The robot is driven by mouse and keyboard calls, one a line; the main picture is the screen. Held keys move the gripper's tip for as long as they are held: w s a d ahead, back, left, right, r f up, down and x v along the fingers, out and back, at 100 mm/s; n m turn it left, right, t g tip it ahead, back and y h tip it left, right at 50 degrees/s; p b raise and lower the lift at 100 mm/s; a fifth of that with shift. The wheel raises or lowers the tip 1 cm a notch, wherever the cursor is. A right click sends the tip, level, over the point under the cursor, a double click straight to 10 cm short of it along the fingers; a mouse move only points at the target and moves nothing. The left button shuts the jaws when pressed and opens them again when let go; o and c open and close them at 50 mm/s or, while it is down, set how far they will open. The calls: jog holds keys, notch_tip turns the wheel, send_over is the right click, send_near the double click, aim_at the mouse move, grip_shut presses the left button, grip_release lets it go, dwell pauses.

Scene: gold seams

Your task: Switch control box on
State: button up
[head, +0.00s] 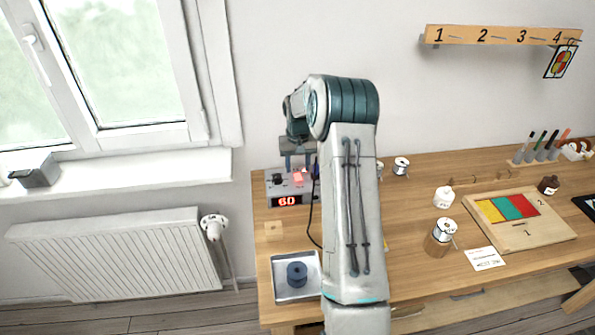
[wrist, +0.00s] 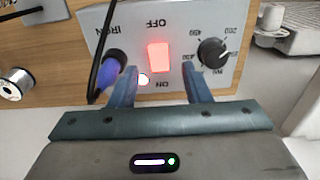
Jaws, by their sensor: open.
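The grey control box (head: 274,187) stands at the left end of the workbench, its front display lit red and reading about 60. In the wrist view its panel (wrist: 190,18) shows upside-down OFF and ON labels. A red rocker switch (wrist: 158,57) glows between them, and a small round lamp (wrist: 143,79) glows near ON. A black knob (wrist: 212,52) and a blue IRON plug with a black cable (wrist: 110,72) flank the switch. My gripper (wrist: 158,82) is open over the panel, its fingers on either side of the switch. In the head view my gripper (head: 298,155) is partly hidden; contact cannot be told.
A metal tray with a dark spool (head: 297,273) lies in front of the box. My arm hides the bench middle. A radiator (head: 120,265) stands left.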

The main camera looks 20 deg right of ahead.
aim_at(298, 176)
notch_tip(298, 176, up, 11)
jog(key=b, duration=0.1)
jog(key=shift+s+r+b, duration=0.2)
jog(key=shift+b, duration=0.1)
jog(key=shift+a, duration=0.1)
